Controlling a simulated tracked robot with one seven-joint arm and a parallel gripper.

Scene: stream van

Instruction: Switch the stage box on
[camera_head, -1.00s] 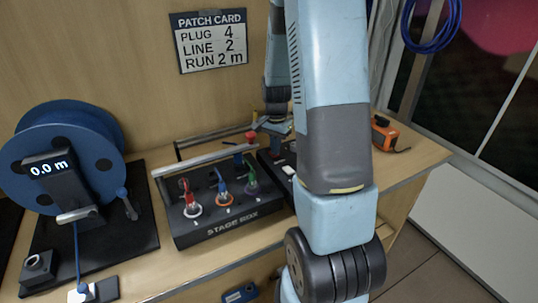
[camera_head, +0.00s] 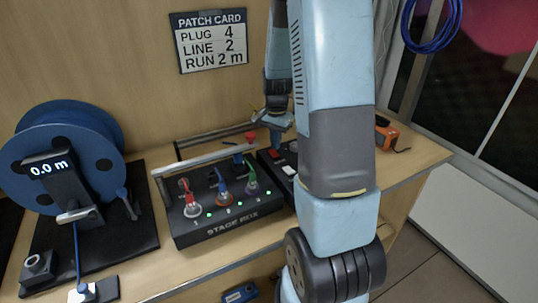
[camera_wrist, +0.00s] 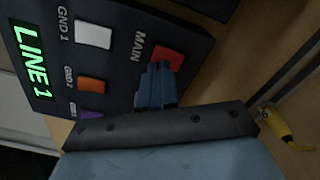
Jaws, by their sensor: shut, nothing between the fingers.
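The black stage box (camera_head: 232,228) stands on the bench, with red, blue and green plugs on its top and small green lights lit along its front. To its right is a black control panel (camera_head: 284,182). In the wrist view the panel (camera_wrist: 118,60) shows a red MAIN switch (camera_wrist: 167,56), a white GND 1 button (camera_wrist: 93,35), an orange GND 2 button (camera_wrist: 92,85) and a purple one. Its green display (camera_wrist: 32,60) reads LINE 1. My shut, empty gripper (camera_wrist: 156,76) is close by the MAIN switch and partly covers it; contact cannot be told. My arm hides part of the panel.
A blue cable reel (camera_head: 70,150) reading 0.0 m stands at left. A metal bar (camera_head: 200,160) runs above the stage box. A patch card (camera_head: 209,42) hangs on the wall. An orange device (camera_head: 385,133) is at right. A yellow item (camera_wrist: 277,124) lies beside the panel.

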